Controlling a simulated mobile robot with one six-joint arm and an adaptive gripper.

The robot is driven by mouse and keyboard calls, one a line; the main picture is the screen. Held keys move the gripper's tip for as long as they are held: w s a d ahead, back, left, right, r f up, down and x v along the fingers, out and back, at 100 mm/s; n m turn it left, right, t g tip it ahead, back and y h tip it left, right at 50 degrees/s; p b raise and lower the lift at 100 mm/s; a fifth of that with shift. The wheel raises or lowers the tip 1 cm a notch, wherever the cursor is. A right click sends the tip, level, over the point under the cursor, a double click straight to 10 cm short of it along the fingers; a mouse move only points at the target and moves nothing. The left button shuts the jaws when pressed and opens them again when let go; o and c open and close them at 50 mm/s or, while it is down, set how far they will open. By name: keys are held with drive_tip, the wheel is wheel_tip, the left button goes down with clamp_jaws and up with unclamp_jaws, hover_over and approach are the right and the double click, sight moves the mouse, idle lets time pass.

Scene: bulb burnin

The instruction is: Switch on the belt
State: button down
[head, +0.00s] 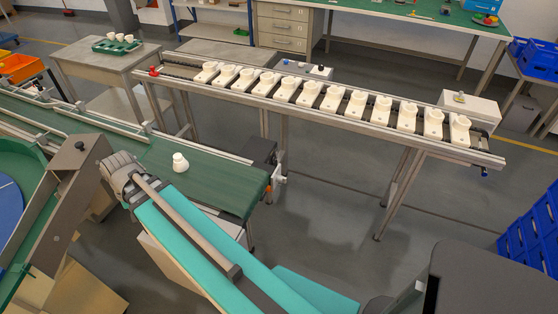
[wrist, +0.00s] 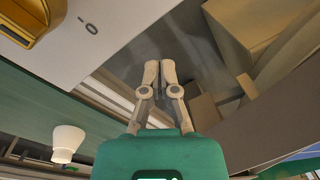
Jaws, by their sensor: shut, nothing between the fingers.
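In the wrist view a yellow switch part (wrist: 28,18) is cut off at the top left corner, on a pale grey panel (wrist: 110,35) with a "0" mark beside it. My gripper (wrist: 160,68) is shut and empty, its two fingers close together, to the right of the panel and apart from the yellow part. The green belt (head: 215,185) carries one white bulb-like piece (head: 180,163), standing upright. The piece also shows at the lower left of the wrist view (wrist: 67,143). In the head view my fingers are not clearly seen.
A second conveyor (head: 350,125) behind holds a row of white sockets. A table (head: 75,57) at the back left bears a green tray (head: 102,46) with white pieces. Blue crates (head: 535,235) stand at the right. Cardboard boxes (wrist: 265,25) are near my fingers in the wrist view.

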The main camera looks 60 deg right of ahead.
drive_tip(key=s+d+r+m+t+y+p, duration=0.1)
drive_tip(key=s+d+r+m+p, duration=0.15)
drive_tip(key=d+m, duration=0.65)
drive_tip(key=s+d+r+m+t+p, duration=0.1)
drive_tip(key=d+r+m+p, duration=0.2)
drive_tip(key=d, duration=1.2)
drive_tip(key=s+d+f+m+t+b, duration=0.1)
drive_tip(key=s+d+f+m+b, duration=0.1)
drive_tip(key=d, duration=0.3)
drive_tip(key=s+d+f+m+b, duration=0.2)
drive_tip(key=s+d+m+b, duration=0.1)
drive_tip(key=s+d+b, duration=0.1)
drive_tip(key=s+d+f+m+t+b, duration=0.1)
drive_tip(key=s+d+f+m+b, duration=0.2)
drive_tip(key=d, duration=0.3)
drive_tip(key=shift+s+d+m+t, duration=0.25)
drive_tip(key=shift+d+m+t, duration=0.05)
drive_tip(key=shift+d, duration=0.05)
drive_tip(key=m+t+h+b, duration=0.1)
drive_tip(key=m+t+b, duration=0.1)
drive_tip(key=m+b, duration=0.65)
approach(273, 160)
drive_tip(key=s, duration=0.5)
drive_tip(key=shift+s+d+f+t+h+b, duration=0.1)
drive_tip(key=shift+s+d+t+h+b, duration=0.1)
drive_tip(key=shift+s, duration=0.25)
drive_tip(key=shift+s+d+f+t+h+b, duration=0.1)
drive_tip(key=shift+s+d+b, duration=0.1)
drive_tip(key=shift+s, duration=0.25)
drive_tip(key=shift+f, duration=0.1)
